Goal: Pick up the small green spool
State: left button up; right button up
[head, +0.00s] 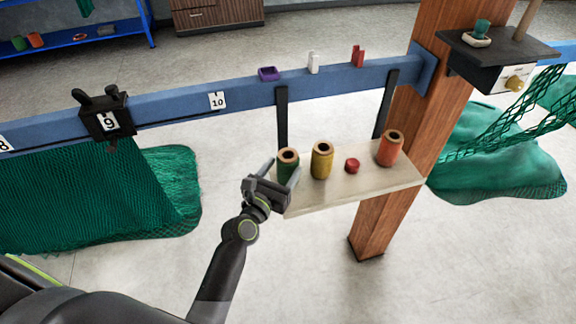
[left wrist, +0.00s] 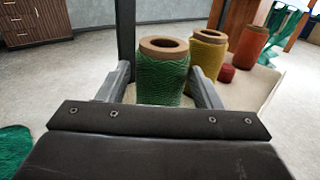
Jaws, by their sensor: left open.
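A green spool (head: 288,166) with a tan hollow top stands upright at the left end of the pale hanging shelf (head: 350,188). My left gripper (head: 281,171) is open at this spool, one finger on each side. In the left wrist view the spool (left wrist: 163,80) stands between the two fingertips (left wrist: 160,78), with no clear contact; its lower part is hidden by the gripper body. A smaller green piece (head: 482,28) sits in a pale dish on the dark ledge at the upper right. My right gripper is not in view.
A yellow spool (head: 321,160) stands close to the right of the green one. Beyond it are a small red piece (head: 352,166) and an orange spool (head: 390,149). A blue rail (head: 180,102) runs behind, a wooden post (head: 440,100) stands right, and green netting (head: 90,190) hangs left.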

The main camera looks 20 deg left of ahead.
aim_at(290, 157)
pick_arm(q)
jog(key=w, duration=0.3)
jog(key=w+d+p, duration=0.1)
jog(key=shift+w+r, duration=0.25)
jog(key=shift+w, duration=0.35)
jog(key=shift+s, duration=0.1)
jog(key=c, duration=0.7)
jog(key=shift+r, duration=0.1)
